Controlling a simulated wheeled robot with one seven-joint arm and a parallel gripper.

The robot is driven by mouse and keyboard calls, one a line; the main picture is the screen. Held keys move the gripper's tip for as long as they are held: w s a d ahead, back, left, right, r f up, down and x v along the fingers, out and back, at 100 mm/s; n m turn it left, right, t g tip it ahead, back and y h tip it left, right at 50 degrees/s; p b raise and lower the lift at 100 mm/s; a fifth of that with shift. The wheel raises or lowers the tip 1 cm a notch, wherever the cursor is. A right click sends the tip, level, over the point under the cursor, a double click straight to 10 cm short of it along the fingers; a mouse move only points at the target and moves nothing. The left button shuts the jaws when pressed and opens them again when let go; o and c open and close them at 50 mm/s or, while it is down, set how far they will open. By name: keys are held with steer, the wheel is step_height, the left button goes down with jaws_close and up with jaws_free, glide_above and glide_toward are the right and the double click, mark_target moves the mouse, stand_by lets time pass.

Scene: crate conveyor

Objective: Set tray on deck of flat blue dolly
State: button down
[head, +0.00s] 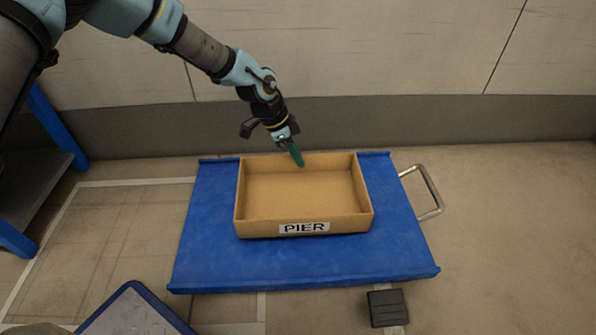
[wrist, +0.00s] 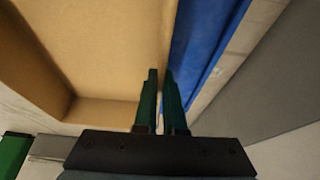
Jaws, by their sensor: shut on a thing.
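A tan, open-topped tray (head: 303,222) with a "PIER" label on its front wall is over the deck of the flat blue dolly (head: 270,266). It looks level and empty, and it lies within the deck's outline, toward the back edge. No gap shows beneath it, but I cannot tell whether its underside touches the deck. My gripper (head: 297,155) is shut on the tray's back wall. In the wrist view, the green fingers (wrist: 161,92) are on either side of that wall, with the tray floor (wrist: 90,45) left and the blue deck (wrist: 203,35) right.
The dolly's metal handle (head: 434,192) sticks out to the right. A dark block (head: 387,308) lies on the floor in front. A blue-framed shelf (head: 35,180) stands at left, and a blue-rimmed grey panel (head: 135,312) is at front left. A wall runs behind the dolly.

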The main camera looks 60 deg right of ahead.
mark_target(302, 172)
step_height(302, 172, down, 3)
steer(key=shift+f+b, duration=0.15)
steer(key=shift+b, duration=0.35)
steer(key=shift+f, duration=0.1)
steer(key=c, duration=1)
jaws_free()
steer(key=p+v, duration=0.6)
steer(key=v, duration=0.5)
steer(key=shift+r, duration=0.3)
steer(key=shift+w+a+r, duration=0.15)
steer(key=shift+r, duration=0.1)
